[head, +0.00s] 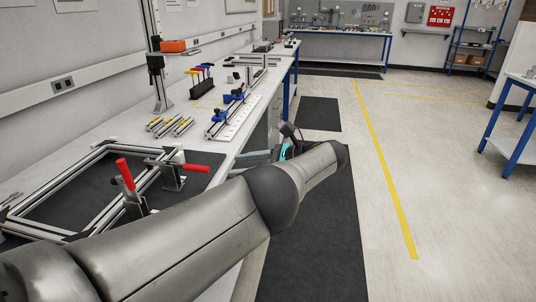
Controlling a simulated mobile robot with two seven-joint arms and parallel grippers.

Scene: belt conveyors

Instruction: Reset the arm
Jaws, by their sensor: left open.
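My left arm reaches across the lower left of the head view to the centre. My left gripper (238,164) shows just beyond the arm's far end, its grey fingers pointing left toward the workbench edge. The fingers are apart, with nothing seen between them. Part of the gripper is hidden behind my arm. My right gripper is not in view.
A long white workbench (222,150) runs along the left wall. It bears an aluminium frame (52,175) with red-handled clamps (125,174), a tool rack (202,88) and small fixtures. Open floor (450,190) lies right, beyond black mats (325,225). A blue-legged table (510,135) stands far right.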

